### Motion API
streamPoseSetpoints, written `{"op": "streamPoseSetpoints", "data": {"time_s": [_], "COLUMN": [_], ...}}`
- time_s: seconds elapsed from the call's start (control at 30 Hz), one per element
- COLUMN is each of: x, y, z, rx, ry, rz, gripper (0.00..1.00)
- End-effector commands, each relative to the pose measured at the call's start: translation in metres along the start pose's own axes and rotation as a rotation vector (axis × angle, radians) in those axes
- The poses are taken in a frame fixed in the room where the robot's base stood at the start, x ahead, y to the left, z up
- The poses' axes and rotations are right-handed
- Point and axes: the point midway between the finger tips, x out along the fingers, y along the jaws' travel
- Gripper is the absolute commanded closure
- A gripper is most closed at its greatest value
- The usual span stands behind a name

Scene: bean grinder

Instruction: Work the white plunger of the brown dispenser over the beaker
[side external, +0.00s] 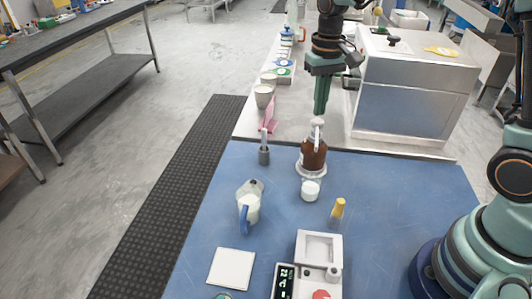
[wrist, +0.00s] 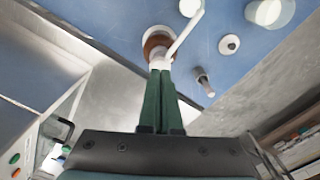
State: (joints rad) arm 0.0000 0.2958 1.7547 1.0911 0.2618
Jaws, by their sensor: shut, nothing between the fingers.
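The brown dispenser (side external: 313,153) stands upright on a pale round base near the far edge of the blue mat. Its white plunger (side external: 317,124) is on top, with a spout pointing toward the near side. A small beaker with white contents (side external: 310,190) stands just in front of the dispenser. My gripper (side external: 319,112) is shut and empty, pointing down right over the plunger head. In the wrist view, the fingertips (wrist: 160,72) overlap the white plunger (wrist: 159,63), with the brown body (wrist: 156,43) beyond. I cannot tell whether they touch it.
A clear jug with a blue handle (side external: 249,207) and a grey holder (side external: 264,154) stand left of the dispenser. A metal box (side external: 412,95) stands behind right.

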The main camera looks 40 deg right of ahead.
Motion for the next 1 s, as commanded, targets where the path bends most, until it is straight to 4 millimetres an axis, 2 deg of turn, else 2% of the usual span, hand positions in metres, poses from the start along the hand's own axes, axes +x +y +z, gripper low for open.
{"op": "streamPoseSetpoints", "data": {"time_s": [0.27,1.0], "x": [0.003,0.026], "y": [0.000,0.000], "z": [0.000,0.000], "rx": [0.000,0.000], "ry": [-0.001,-0.001], "rz": [0.000,0.000], "gripper": [1.00,1.00]}}
